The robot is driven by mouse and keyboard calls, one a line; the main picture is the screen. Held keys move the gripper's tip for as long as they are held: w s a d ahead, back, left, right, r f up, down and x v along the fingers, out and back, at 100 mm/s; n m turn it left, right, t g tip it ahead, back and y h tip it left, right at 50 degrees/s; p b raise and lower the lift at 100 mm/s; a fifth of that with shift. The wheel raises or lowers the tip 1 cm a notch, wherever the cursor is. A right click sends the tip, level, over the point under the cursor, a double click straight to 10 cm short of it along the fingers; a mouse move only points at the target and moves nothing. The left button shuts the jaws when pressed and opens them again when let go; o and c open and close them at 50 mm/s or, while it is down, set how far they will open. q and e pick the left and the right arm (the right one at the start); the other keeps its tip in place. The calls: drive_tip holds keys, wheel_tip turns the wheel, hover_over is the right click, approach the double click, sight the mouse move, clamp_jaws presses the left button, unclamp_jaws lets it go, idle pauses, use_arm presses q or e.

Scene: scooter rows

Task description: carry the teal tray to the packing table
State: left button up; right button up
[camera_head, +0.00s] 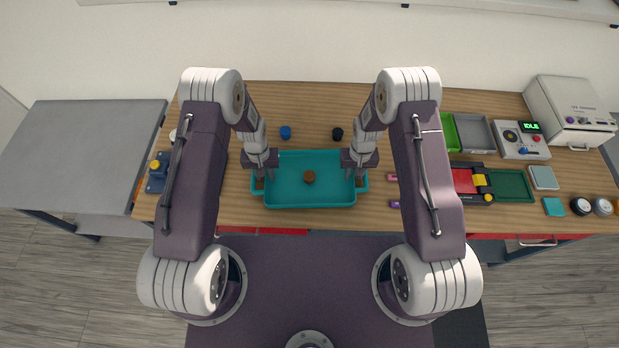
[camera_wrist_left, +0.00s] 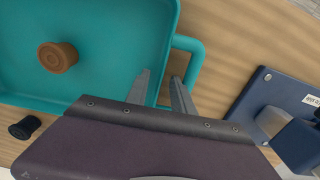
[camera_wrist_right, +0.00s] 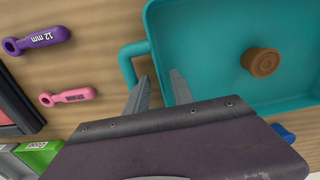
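The teal tray (camera_head: 285,204) lies flat on the wooden workbench, with a brown round knob-like piece (camera_head: 309,176) inside. It also shows in the left wrist view (camera_wrist_left: 110,50) and the right wrist view (camera_wrist_right: 205,60). My left gripper (camera_wrist_left: 160,76) is open at the tray's left handle (camera_wrist_left: 198,55), its fingers apart near the tray wall. My right gripper (camera_wrist_right: 160,76) is open at the right handle (camera_wrist_right: 127,65), fingers likewise apart. Neither is seen closed on a handle. A bare grey table (camera_head: 80,145) stands at the left; no label shows that it is the packing table.
A blue piece (camera_head: 285,132) and a black piece (camera_head: 338,134) stand behind the tray. Purple (camera_wrist_right: 40,38) and pink (camera_wrist_right: 70,96) wrenches lie to its right, then bins and devices. A dark blue device (camera_head: 157,173) sits at the bench's left end.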

use_arm(q)
drive_tip(key=shift+s, duration=0.1)
drive_tip(key=shift+c, duration=0.6)
use_arm(e)
drive_tip(key=shift+s, duration=0.1)
drive_tip(key=shift+c, duration=0.6)
use_arm(q)
clamp_jaws()
use_arm(e)
clamp_jaws()
